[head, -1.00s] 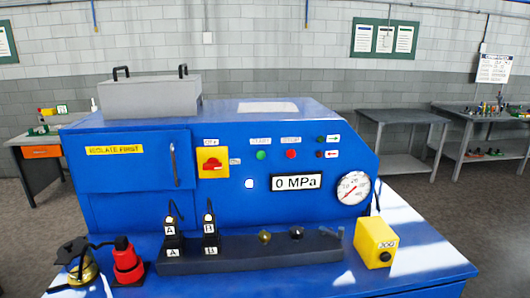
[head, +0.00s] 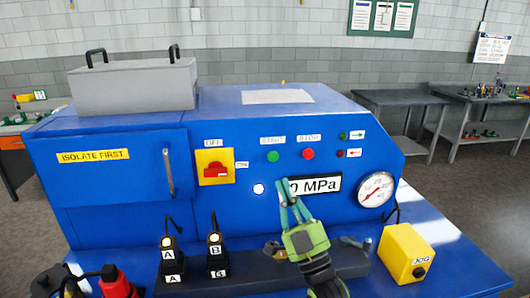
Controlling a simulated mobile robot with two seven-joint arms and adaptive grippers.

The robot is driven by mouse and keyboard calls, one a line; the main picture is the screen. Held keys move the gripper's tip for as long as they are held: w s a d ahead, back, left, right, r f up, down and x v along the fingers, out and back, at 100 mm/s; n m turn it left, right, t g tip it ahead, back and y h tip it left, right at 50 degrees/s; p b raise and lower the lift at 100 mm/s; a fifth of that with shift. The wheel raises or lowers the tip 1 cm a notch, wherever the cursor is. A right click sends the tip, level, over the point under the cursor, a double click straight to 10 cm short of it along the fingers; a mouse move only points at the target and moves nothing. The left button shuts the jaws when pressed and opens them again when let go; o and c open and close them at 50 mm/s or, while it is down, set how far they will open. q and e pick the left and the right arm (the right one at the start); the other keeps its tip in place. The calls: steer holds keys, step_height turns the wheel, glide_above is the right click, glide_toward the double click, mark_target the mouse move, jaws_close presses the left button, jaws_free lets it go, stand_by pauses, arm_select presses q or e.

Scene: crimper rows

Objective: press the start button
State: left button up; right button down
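The green start button (head: 273,156), under a START label, is on the front of the blue machine (head: 110,200). My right gripper (head: 286,182) has entered from the bottom, its teal fingers pointing up. The fingers look closed together at the tips, with nothing between them. The tips appear below and slightly right of the start button, in front of the left end of the 0 MPa display (head: 318,187). I cannot tell how far they are from the panel. My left gripper is not in view.
The red stop button (head: 308,154) is just right of start. A yellow switch with a red knob (head: 215,171) is at left, a gauge (head: 376,189) at right. A yellow JOG box (head: 406,254) and plugs A (head: 171,255) and B (head: 217,252) stand in front.

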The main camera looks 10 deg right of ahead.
mark_target(273, 157)
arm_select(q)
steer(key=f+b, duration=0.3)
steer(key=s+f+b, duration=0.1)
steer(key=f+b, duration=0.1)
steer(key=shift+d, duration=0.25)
arm_select(e)
steer(key=w, duration=0.8)
steer(key=shift+w+r, duration=0.1)
steer(key=shift+r, duration=0.15)
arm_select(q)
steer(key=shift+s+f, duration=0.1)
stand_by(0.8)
arm_select(e)
steer(key=shift+w, duration=0.2)
arm_select(q)
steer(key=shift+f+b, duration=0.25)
steer(key=shift+b, duration=0.1)
arm_select(e)
steer(key=shift+w, duration=0.25)
